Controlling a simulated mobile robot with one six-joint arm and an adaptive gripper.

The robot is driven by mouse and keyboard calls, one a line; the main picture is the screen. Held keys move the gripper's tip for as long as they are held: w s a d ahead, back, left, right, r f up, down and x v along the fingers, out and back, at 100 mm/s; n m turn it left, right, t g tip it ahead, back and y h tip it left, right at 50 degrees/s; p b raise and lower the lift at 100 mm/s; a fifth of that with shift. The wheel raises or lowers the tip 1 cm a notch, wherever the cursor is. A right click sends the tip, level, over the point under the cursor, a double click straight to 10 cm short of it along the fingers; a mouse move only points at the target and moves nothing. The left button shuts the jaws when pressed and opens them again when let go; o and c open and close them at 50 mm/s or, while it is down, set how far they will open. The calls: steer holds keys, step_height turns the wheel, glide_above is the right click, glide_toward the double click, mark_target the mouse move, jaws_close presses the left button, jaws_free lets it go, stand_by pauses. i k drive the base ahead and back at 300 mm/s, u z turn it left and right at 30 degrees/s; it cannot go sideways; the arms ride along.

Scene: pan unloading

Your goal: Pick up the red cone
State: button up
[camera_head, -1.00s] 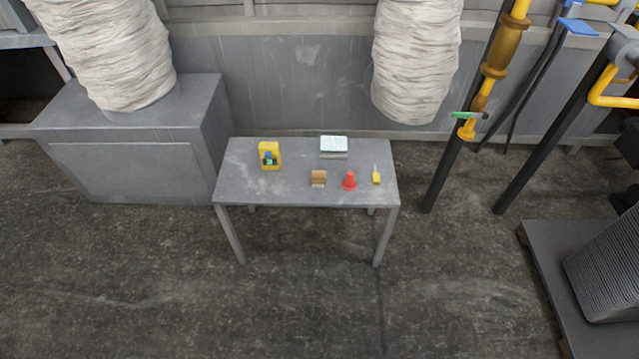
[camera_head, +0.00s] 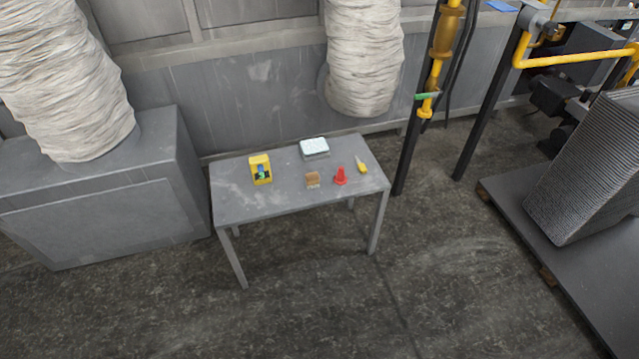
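The red cone (camera_head: 340,176) stands upright on the grey table (camera_head: 250,208), right of the middle and near the front edge. A small brown block-like object (camera_head: 313,180) is just left of it, and a yellow-handled tool (camera_head: 361,165) lies to its right. Nothing is touching the cone from above. My gripper is not in this view.
A yellow box-like item (camera_head: 260,169) and a white-topped box (camera_head: 314,147) are also on the table. A black post (camera_head: 407,155) stands close to the right. Floor in front is clear.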

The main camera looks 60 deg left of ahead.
mark_target(339, 178)
steer(key=k, duration=0.95)
steer(key=u, duration=2.4)
steer(key=i, duration=0.75)
steer(key=u, duration=0.15)
